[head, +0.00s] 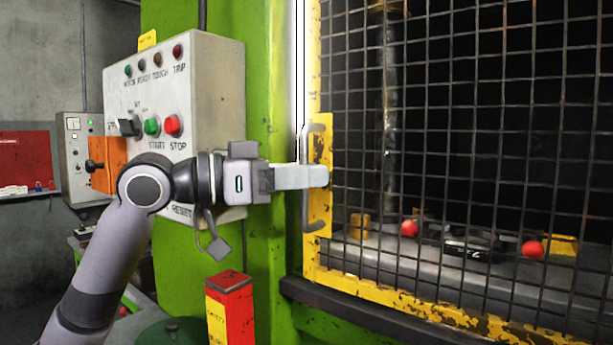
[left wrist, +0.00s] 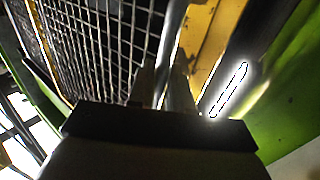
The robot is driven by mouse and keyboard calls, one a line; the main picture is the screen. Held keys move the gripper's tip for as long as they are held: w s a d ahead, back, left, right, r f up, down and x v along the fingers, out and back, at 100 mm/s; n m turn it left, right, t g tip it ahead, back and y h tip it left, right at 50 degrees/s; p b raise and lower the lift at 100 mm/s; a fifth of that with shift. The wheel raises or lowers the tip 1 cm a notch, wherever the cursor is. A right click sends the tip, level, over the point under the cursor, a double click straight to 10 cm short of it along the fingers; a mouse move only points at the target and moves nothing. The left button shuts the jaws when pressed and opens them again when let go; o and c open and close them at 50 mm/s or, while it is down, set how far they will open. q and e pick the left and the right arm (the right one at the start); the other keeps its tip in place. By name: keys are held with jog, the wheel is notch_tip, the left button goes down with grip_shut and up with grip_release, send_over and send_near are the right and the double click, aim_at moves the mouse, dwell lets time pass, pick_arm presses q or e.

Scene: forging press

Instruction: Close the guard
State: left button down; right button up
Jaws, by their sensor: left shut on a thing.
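The guard (head: 318,262) is a black wire mesh in a worn yellow frame. It stands across the press opening at the right of the head view, its left edge close to the green press column. A grey vertical bar handle (head: 306,215) is on a yellow plate at that edge. My left gripper (head: 322,176) reaches in from the left and is shut on the handle at mid height. In the left wrist view the handle (left wrist: 173,45) runs between the fingers, with the mesh (left wrist: 110,35) beside it. My right gripper is not in view.
A grey control box (head: 215,90) with lamps and buttons is on the green column (head: 265,60), just above and behind my left forearm. A red and yellow post (head: 230,305) stands below the gripper. Red knobs (head: 409,228) show behind the mesh.

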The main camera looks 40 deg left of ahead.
pick_arm(q)
jog(key=c, duration=1.2)
grip_release()
jog(key=shift+w, duration=0.1)
jog(key=shift+a, duration=0.1)
jog(key=b+v, duration=0.3)
jog(key=v, duration=0.4)
